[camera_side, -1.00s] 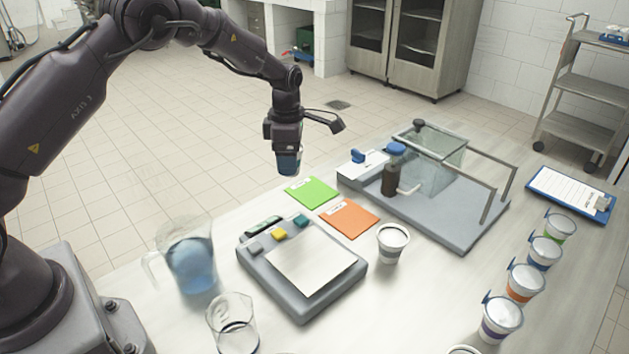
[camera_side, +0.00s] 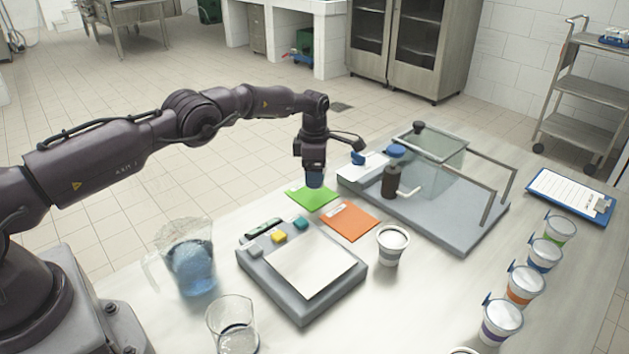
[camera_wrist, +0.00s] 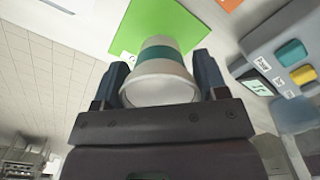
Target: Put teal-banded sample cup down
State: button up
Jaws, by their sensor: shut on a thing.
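The teal-banded sample cup (camera_wrist: 160,72) is between the two fingers of my gripper (camera_wrist: 160,85) in the wrist view. It is white with a teal band, and the green card shows behind it. In the side view my gripper (camera_side: 315,178) is over the green card (camera_side: 310,196), shut on the cup. The gripper hides most of the cup there. The green card also shows in the wrist view (camera_wrist: 125,38). Whether the cup touches the card cannot be told.
An orange card (camera_side: 349,220) lies beside the green one. A scale (camera_side: 302,270), a white cup (camera_side: 391,246), a jug of blue liquid (camera_side: 190,262) and a glass beaker (camera_side: 232,325) stand nearby. A device with a clear tank (camera_side: 430,158) is behind right. Several banded cups line the right.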

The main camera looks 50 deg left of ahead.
jog(key=shift+f, duration=1.45)
jog(key=shift+f, duration=0.15)
jog(key=o, duration=0.9)
jog(key=shift+o, duration=0.2)
notch_tip(320, 180, up, 12)
jog(key=shift+r, duration=0.25)
